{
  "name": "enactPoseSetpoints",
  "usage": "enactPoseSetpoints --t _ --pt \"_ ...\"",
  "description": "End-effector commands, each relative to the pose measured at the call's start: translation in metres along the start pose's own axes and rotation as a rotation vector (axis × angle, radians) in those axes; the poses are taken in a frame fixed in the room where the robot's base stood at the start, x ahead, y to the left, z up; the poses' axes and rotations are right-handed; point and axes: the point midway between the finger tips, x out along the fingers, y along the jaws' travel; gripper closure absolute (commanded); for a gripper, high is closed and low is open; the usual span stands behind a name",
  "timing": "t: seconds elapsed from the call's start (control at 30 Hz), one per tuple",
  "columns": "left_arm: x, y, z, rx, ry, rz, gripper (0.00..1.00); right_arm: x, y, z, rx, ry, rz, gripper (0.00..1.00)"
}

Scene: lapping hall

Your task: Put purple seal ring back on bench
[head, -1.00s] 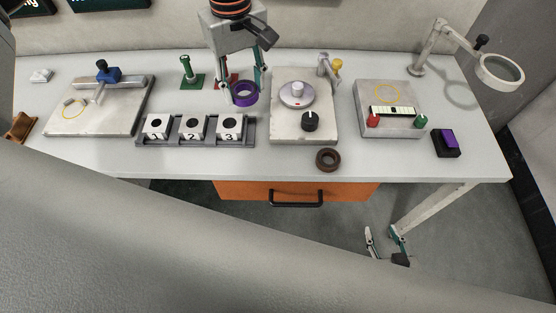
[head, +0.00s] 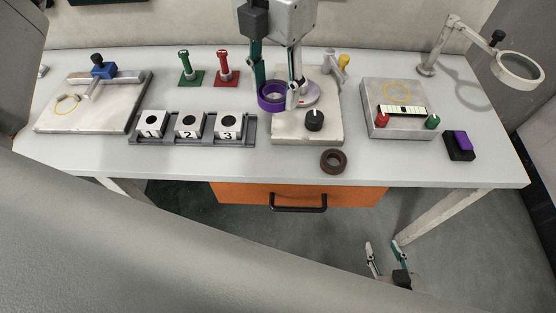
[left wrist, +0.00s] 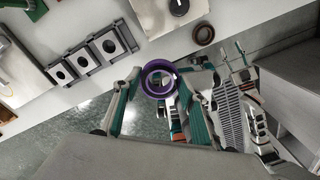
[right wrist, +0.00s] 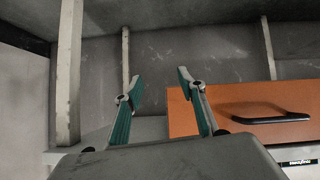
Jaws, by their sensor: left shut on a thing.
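The purple seal ring (head: 272,106) is held between the fingers of my left gripper (head: 278,98), in front of the middle grey machine block in the head view. In the left wrist view the ring (left wrist: 147,87) sits between the two fingertips, above the floor and front edge of the bench. The bench (head: 80,155) is a long light grey top. My right gripper (head: 385,250) is low, below bench level, in the head view; in the right wrist view (right wrist: 160,84) its fingers are apart with nothing between them.
A brown ring (head: 333,161) lies near the bench's front edge. A rack with numbered blocks (head: 190,125) stands left of the middle block. Green (head: 187,68) and red (head: 224,68) stands are behind it. An orange drawer (head: 240,194) hangs below. Bare bench lies along the front left.

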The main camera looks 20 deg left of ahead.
Motion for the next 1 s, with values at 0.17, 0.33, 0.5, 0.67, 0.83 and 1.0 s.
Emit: enactPoseSetpoints --t 0.17,0.33,0.5,0.67,0.83,1.0 --pt "-0.001 -0.006 -0.002 -0.145 0.003 -0.001 0.84 0.002 0.000 0.004 -0.001 -0.003 0.000 0.60" --pt "0.016 -0.007 -0.003 -0.180 0.009 -0.001 0.84 0.002 0.000 0.005 -0.003 -0.003 0.000 0.60" --pt "0.057 -0.007 -0.004 -0.179 0.011 -0.001 0.84 0.003 0.000 0.007 -0.005 -0.004 0.000 0.60" --pt "0.096 -0.007 -0.004 -0.178 0.010 -0.002 0.84 0.004 0.001 0.007 -0.007 -0.003 0.001 0.60" --pt "0.134 -0.007 -0.004 -0.178 0.009 -0.001 0.84 0.005 0.002 0.007 -0.009 -0.001 0.004 0.60" --pt "0.153 -0.007 -0.003 -0.178 0.005 -0.001 0.84 0.006 0.003 0.005 -0.011 0.004 0.006 0.60"
